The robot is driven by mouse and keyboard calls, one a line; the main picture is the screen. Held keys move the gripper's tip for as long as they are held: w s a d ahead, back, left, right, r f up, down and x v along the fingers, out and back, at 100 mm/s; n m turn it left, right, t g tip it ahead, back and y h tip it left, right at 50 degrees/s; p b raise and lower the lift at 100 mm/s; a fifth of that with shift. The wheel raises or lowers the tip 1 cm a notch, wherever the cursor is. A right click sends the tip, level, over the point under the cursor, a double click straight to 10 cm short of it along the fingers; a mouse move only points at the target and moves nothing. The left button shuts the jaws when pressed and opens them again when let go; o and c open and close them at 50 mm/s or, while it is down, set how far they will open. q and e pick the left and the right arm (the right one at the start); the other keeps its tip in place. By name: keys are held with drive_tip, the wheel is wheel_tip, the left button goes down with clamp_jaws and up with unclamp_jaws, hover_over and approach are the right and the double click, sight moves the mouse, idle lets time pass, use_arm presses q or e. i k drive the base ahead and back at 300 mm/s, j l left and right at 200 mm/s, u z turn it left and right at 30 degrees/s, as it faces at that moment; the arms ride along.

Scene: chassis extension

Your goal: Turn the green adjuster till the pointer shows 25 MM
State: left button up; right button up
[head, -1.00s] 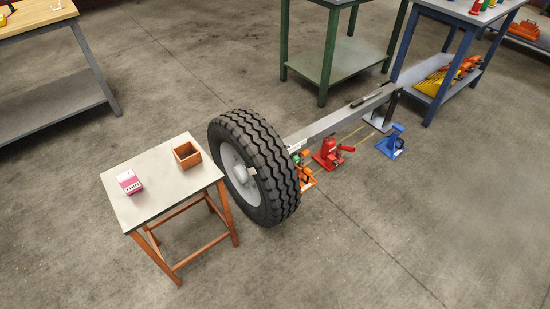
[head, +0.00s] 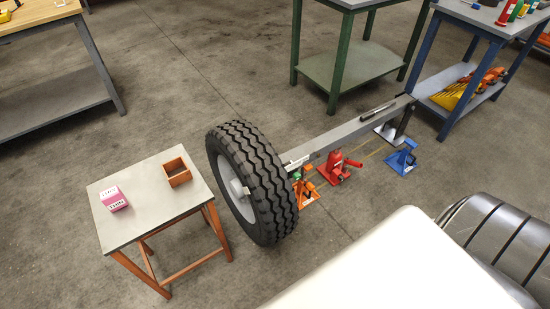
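The green adjuster (head: 296,175) is a small green part low beside the wheel, near the near end of the grey beam (head: 340,138). It sits by an orange stand (head: 306,190) on the floor. The pointer and any MM scale are too small to make out. A pale strip (head: 294,163) lies at the beam's near end. The large black tyre (head: 262,180) with a grey rim stands upright and hides part of that area. Neither of my grippers is in view. A white and black part of my own body fills the lower right.
A red jack (head: 333,168) and a blue stand (head: 402,158) stand on the floor along the beam. A small table (head: 140,220) at left holds a pink box (head: 114,199) and a brown open box (head: 177,173). Green and blue benches stand behind. Floor is clear at lower left.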

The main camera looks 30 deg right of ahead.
sight(297, 176)
drive_tip(key=i+l+u, duration=0.2)
drive_tip(key=l+u, duration=0.15)
drive_tip(key=l, duration=1.1)
drive_tip(key=l+u, duration=0.4)
drive_tip(key=l, duration=1.05)
